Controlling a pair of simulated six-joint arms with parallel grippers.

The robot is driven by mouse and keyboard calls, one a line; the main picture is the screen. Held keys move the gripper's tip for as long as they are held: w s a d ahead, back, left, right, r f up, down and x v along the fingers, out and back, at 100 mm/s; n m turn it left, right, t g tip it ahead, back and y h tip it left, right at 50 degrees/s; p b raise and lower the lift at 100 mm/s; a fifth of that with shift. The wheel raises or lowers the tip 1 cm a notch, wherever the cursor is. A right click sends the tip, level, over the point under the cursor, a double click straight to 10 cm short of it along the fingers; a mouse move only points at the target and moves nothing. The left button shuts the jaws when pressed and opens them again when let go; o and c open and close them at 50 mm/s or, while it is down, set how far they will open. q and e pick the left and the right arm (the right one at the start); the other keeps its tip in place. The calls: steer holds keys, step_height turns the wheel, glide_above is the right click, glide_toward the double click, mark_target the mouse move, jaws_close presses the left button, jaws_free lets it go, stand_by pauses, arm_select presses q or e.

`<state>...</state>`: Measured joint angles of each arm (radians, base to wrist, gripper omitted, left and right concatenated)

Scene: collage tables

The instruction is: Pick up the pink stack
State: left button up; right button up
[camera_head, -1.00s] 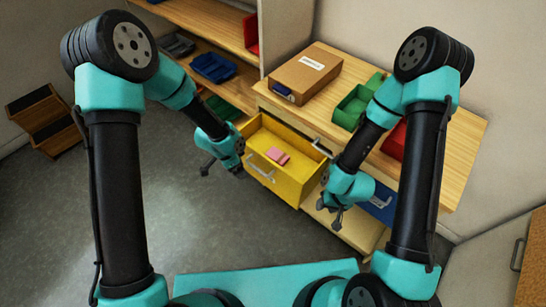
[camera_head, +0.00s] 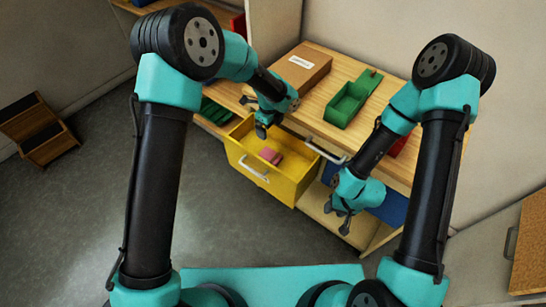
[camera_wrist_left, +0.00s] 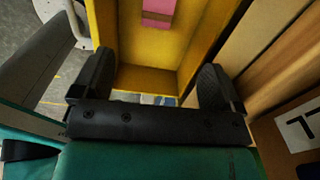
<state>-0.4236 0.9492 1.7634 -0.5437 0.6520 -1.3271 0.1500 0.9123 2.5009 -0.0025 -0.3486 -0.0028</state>
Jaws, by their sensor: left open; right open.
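The pink stack (camera_head: 270,155) is a small pink block pile lying in the open yellow drawer (camera_head: 292,188). In the left wrist view the pink stack (camera_wrist_left: 158,12) shows at the top edge, partly cut off, inside the drawer (camera_wrist_left: 146,80). My left gripper (camera_head: 254,118) is open and empty above the drawer's back part, apart from the stack. Its two dark fingers (camera_wrist_left: 157,85) stand wide apart in the left wrist view. My right gripper (camera_head: 342,217) is open and empty, to the right of the drawer and low by the cabinet front.
A cardboard box (camera_head: 300,68) and a green bin (camera_head: 346,103) stand on the wooden top. A red bin (camera_head: 398,146) is partly hidden behind my right arm. A blue drawer (camera_head: 388,208) is right of the yellow one. The floor (camera_head: 215,220) in front is clear.

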arm_select(q)
glide_above(271, 155)
steer(key=f, duration=1.2)
steer(key=shift+a+f, duration=0.15)
steer(key=shift+a, duration=0.05)
steer(key=shift+d+f, duration=0.1)
steer(key=shift+f, duration=2.5)
steer(key=c, duration=1)
